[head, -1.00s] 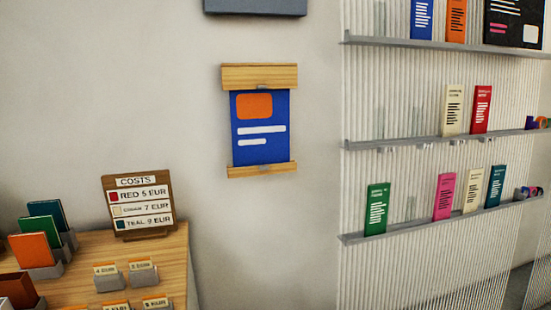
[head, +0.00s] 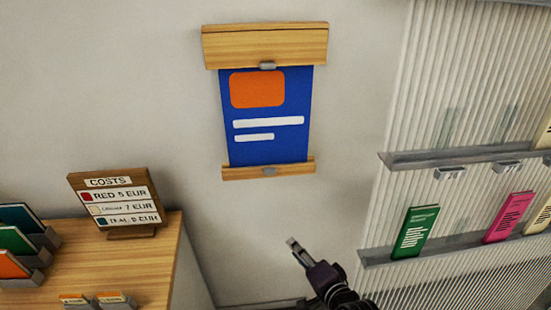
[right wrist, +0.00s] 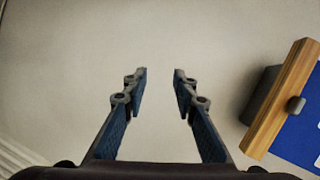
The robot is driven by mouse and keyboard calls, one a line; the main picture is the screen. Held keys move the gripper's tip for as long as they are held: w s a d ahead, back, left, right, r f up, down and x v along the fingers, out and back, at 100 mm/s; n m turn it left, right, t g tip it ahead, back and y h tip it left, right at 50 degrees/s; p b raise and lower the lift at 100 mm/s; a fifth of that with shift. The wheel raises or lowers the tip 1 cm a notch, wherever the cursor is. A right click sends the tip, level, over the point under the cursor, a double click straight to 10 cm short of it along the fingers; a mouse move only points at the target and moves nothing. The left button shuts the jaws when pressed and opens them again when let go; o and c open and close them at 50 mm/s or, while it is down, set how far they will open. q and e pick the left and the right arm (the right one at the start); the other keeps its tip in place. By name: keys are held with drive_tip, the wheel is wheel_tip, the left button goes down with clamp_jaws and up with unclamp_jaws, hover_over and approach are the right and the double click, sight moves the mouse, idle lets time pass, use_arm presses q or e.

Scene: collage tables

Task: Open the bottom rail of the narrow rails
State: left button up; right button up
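The narrow rails hold a blue poster (head: 270,150) with an orange block on the wall. The wooden top rail (head: 230,48) is thick, with a grey clip. The thinner wooden bottom rail (head: 240,173) runs along the poster's lower edge, with a small grey clip (head: 268,171) at its middle; it looks shut on the poster. My right gripper (head: 291,243) is below and slightly right of the bottom rail, apart from it. In the right wrist view the gripper (right wrist: 160,73) is open and empty, with the bottom rail (right wrist: 275,112) at the right. My left gripper is not in view.
A wooden table (head: 140,275) at the left carries a costs sign (head: 117,205) and card holders. A ribbed wall panel (head: 400,130) with grey shelves (head: 450,157) and upright booklets stands at the right. The wall around the poster is bare.

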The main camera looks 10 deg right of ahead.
sight(272, 174)
wheel_tip(272, 174, up, 22)
drive_tip(key=a+m+t+y+p, duration=0.2)
drive_tip(key=m+t+p, duration=0.1)
drive_tip(key=p+x, duration=0.1)
drive_tip(key=x, duration=0.6)
drive_tip(key=shift+w+a+r+p, duration=0.1)
drive_tip(key=shift+w+a+p, duration=0.1)
drive_tip(key=shift+w+p, duration=0.15)
drive_tip(key=shift+w+a, duration=0.1)
drive_tip(key=shift+w, duration=0.15)
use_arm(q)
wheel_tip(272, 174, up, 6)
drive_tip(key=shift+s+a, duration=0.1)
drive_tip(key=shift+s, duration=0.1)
use_arm(e)
clamp_jaws()
